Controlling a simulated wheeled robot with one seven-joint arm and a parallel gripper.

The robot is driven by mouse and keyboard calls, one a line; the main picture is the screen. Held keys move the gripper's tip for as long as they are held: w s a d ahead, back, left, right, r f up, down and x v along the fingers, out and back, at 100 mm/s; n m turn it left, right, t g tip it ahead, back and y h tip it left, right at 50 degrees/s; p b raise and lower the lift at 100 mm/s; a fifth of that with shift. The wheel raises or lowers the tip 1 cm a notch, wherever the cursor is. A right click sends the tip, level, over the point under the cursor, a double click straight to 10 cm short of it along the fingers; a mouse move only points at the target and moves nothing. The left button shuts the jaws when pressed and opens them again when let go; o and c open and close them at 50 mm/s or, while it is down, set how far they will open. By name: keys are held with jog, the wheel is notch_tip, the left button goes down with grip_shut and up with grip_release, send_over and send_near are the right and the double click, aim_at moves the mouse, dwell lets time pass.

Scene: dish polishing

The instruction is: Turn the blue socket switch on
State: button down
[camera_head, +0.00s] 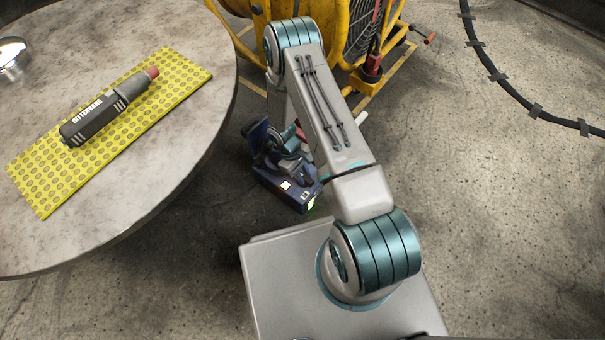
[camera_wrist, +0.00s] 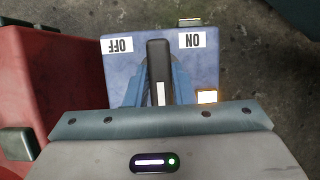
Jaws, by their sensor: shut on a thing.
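The blue socket (camera_wrist: 203,64) fills the middle of the wrist view, with upside-down "OFF" and "ON" labels on its top, OFF at left and ON at right. Its black switch lever (camera_wrist: 158,58) stands between the two labels. My gripper (camera_wrist: 157,88) is shut on this lever, with a blue finger on each side. A small lamp on the socket glows orange-white near the ON side. In the head view the blue socket (camera_head: 270,185) is low beside the table, and my arm partly hides it. The fingertips are hard to make out there.
A red box (camera_wrist: 45,75) with a grey knob stands close at left in the wrist view. A round table (camera_head: 180,175) at left holds a yellow mat (camera_head: 40,185) and a dark tool (camera_head: 105,108). A yellow fan frame (camera_head: 250,30) stands behind. The floor at right is open, with a cable.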

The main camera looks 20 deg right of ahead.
jog(key=c, duration=1.2)
grip_release()
jog(key=shift+c, duration=0.2)
jog(key=shift+r, duration=0.1)
notch_tip(320, 180, up, 13)
jog(key=p, duration=0.5)
send_over(279, 154)
jog(key=s+d, duration=0.2)
jog(key=d, duration=0.1)
jog(key=shift+f, duration=0.2)
